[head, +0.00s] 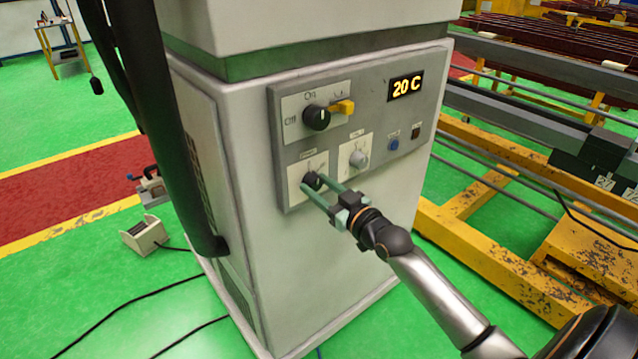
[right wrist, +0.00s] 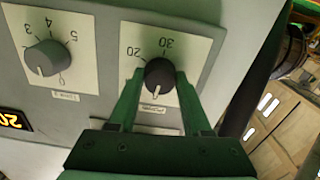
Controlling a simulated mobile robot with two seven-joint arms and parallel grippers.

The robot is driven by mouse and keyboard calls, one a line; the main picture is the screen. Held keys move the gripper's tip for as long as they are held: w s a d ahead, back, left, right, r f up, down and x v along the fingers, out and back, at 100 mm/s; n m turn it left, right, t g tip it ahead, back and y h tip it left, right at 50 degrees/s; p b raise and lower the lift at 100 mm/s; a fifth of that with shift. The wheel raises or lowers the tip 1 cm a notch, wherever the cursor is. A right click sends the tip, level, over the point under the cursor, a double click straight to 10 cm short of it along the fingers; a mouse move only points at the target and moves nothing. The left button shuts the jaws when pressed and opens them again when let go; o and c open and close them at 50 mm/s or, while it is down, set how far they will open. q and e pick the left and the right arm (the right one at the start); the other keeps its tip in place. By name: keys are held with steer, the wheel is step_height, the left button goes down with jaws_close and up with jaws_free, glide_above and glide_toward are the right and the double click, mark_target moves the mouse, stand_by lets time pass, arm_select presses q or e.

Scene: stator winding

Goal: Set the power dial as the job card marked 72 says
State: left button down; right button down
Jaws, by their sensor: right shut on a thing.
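The power dial is a small black knob (head: 312,181) on a white plate, low on the left of the cabinet's control panel. It also shows in the right wrist view (right wrist: 159,74), with the numbers 20 and 30 and part of the word Power around it. Its white pointer line points toward the bottom of that view. My right gripper (head: 318,186) has its two green fingers closed on the sides of this knob; it shows in the right wrist view too (right wrist: 158,85). My left gripper is not in view.
A grey dial (head: 359,158) sits right of the power dial. Above are a black off/on switch (head: 316,117) with a yellow tab (head: 343,107) and a display (head: 405,86) reading 20 C. A yellow frame (head: 480,240) stands right of the cabinet; cables lie on the green floor at left.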

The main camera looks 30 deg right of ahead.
steer(key=m+p, duration=0.1)
steer(key=m, duration=0.1)
steer(key=shift+r+m+p, duration=0.15)
steer(key=shift+m+p, duration=0.15)
steer(key=shift+p, duration=0.1)
steer(key=m+p, duration=0.1)
steer(key=m, duration=0.1)
steer(key=shift+m, duration=0.4)
steer(key=m+p, duration=0.1)
steer(key=m, duration=0.3)
steer(key=shift+m+p, duration=0.3)
steer(key=shift+m, duration=0.1)
steer(key=shift+c, duration=1.7)
jaws_free()
